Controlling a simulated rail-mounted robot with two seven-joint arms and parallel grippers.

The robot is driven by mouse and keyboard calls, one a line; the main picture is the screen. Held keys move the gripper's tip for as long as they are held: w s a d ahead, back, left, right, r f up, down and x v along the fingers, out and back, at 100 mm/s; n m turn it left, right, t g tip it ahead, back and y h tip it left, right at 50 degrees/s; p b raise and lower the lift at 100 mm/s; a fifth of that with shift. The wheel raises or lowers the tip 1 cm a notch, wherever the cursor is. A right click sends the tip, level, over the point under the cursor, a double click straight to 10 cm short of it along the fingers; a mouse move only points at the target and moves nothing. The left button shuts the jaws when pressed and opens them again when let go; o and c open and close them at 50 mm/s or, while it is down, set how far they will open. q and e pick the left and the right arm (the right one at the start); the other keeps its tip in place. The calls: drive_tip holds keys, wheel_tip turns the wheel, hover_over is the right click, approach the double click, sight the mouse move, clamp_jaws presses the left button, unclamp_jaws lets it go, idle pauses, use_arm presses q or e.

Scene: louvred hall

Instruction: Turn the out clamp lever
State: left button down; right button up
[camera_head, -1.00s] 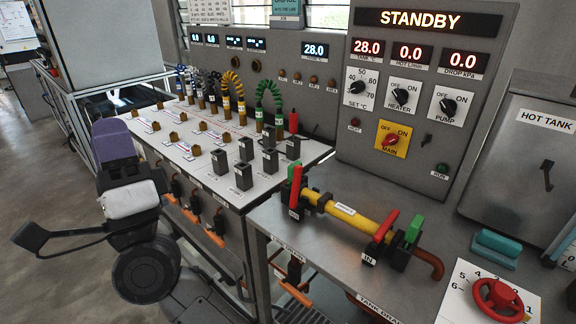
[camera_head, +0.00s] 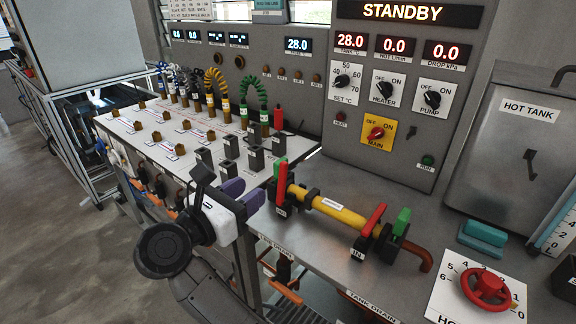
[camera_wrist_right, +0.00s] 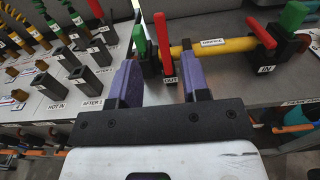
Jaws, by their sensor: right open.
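The out clamp (camera_head: 296,195) grips the left end of a yellow tube (camera_head: 330,206) on the metal bench. Its red lever (camera_head: 281,185) stands up beside a green part (camera_head: 279,167), above the OUT label. My right gripper (camera_head: 244,194) is open and empty, just left of the out clamp; contact cannot be told. It also shows in the right wrist view (camera_wrist_right: 161,68). My left gripper is out of view.
The in clamp, with its own red lever (camera_head: 374,219) and green part (camera_head: 403,220), holds the tube's right end. Several black sockets (camera_head: 229,147) stand close behind my right gripper. A red valve wheel (camera_head: 485,289) is at the right.

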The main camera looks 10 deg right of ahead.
sight(282, 170)
drive_tip(key=b+x, duration=0.4)
drive_tip(key=x, duration=0.7)
drive_tip(key=shift+f+b, duration=0.15)
drive_tip(key=shift+b, duration=0.15)
drive_tip(key=shift+x, duration=0.8)
clamp_jaws()
